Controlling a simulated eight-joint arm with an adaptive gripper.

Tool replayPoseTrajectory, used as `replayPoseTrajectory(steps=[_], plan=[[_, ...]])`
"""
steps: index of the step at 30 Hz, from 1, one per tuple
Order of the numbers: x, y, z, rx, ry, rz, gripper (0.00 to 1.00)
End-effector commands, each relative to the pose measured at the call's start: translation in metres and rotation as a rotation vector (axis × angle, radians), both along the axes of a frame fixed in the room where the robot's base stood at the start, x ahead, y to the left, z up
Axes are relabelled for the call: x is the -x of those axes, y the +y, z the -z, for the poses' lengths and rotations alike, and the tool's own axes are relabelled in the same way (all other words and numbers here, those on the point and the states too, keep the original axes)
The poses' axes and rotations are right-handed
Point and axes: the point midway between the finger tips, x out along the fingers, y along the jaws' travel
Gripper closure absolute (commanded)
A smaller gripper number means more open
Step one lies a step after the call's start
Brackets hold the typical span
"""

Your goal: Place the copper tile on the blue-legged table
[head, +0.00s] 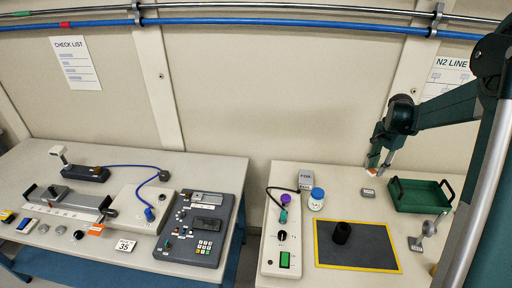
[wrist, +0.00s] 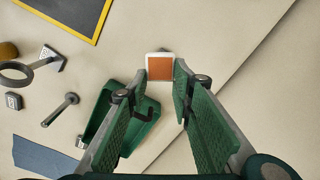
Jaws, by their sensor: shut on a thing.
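The copper tile (wrist: 160,68) is a small orange-brown square with a white border, held at the fingertips in the wrist view. My gripper (wrist: 160,72) is shut on it. In the head view my gripper (head: 376,166) hangs over the back of the right table, left of the green tray, and only a small bit of the tile shows. The blue-legged table (head: 215,172) stands on the left in the head view, with blue legs and frame below its pale top. My gripper is well to the right of it.
The left table bears a grey keypad panel (head: 195,228), a white box (head: 140,208) and several small items. A gap separates the tables.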

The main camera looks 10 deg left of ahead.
Motion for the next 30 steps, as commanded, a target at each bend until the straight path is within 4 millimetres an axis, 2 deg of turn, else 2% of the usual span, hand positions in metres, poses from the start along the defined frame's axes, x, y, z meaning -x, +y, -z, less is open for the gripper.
replayPoseTrajectory(steps=[1,15,30], plan=[[-0.004,0.018,0.0,0.0,0.0,-0.024,0.85],[-0.02,0.156,0.0,0.0,0.0,-0.217,0.85],[-0.013,0.305,0.0,0.0,0.0,-0.424,0.85]])
